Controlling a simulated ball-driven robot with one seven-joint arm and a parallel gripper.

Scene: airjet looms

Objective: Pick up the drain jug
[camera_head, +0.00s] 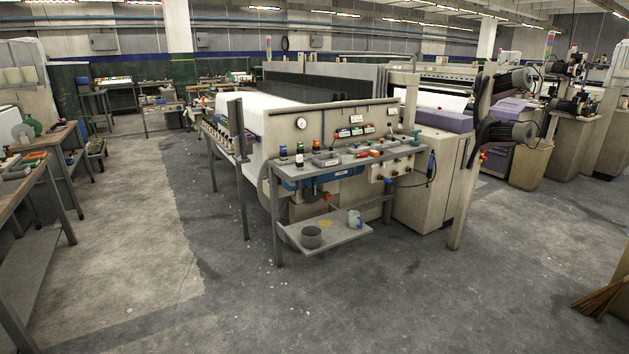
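The shelf lies under a higher shelf. My gripper does not show in this view.
The higher shelf (350,160) carries bottles and small tools above the jug. The loom (300,110) stands behind. A workbench (45,150) is at the left. A bin (530,165) and broom bristles (603,298) are at the right. The floor in front is clear.

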